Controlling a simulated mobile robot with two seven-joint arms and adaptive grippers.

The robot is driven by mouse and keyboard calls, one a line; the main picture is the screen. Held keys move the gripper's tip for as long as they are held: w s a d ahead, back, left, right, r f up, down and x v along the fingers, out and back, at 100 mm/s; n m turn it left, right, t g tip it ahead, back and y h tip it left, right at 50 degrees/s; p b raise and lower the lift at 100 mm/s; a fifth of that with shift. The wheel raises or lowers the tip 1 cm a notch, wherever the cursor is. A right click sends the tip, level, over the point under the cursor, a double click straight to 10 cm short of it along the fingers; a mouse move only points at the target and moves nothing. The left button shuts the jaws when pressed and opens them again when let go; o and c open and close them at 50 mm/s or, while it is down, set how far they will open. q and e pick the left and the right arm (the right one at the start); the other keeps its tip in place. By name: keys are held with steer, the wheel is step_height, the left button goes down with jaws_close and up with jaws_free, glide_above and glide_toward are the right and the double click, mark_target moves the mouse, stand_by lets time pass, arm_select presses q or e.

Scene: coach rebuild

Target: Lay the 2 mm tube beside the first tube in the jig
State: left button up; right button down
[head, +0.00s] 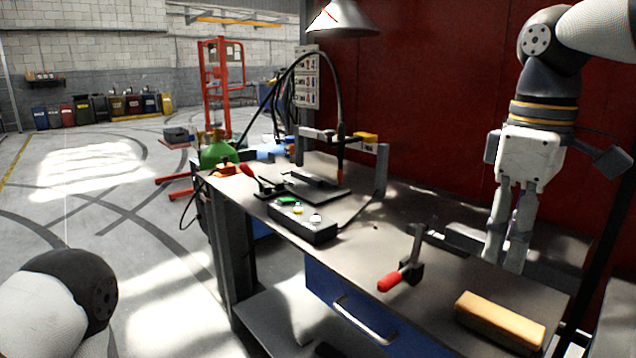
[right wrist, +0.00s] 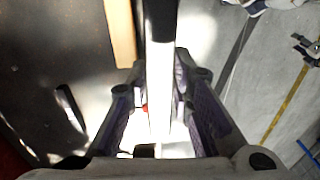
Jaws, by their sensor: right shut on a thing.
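My right gripper (head: 505,262) hangs over the right end of the workbench, pointing down. Its fingers are shut on a long pale tube (right wrist: 160,50), which runs between them and up out of the right wrist view. I cannot read the tube's wall thickness. In the head view a grey bar (head: 463,237) shows beside the fingers and partly behind them; I cannot tell whether it is the held tube. I cannot clearly pick out the jig or the first tube. My left arm enters at lower left, with its gripper out of view.
On the bench (head: 360,265) are a red-handled clamp (head: 402,272), a wooden block (head: 500,320) at the front edge, and a dark box with buttons (head: 303,222). A frame with a hanging hose (head: 340,150) stands farther back. Bare bench top lies between the box and the clamp.

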steer(key=s+a+f+m, duration=0.2)
steer(key=s+f+m, duration=0.2)
steer(key=f, duration=0.6)
steer(key=s+a+f+m, duration=0.3)
steer(key=s+f+m, duration=0.1)
steer(key=f, duration=0.6)
steer(key=shift+a+f, duration=0.15)
steer(key=shift+a, duration=0.2)
steer(key=shift+w, duration=0.1)
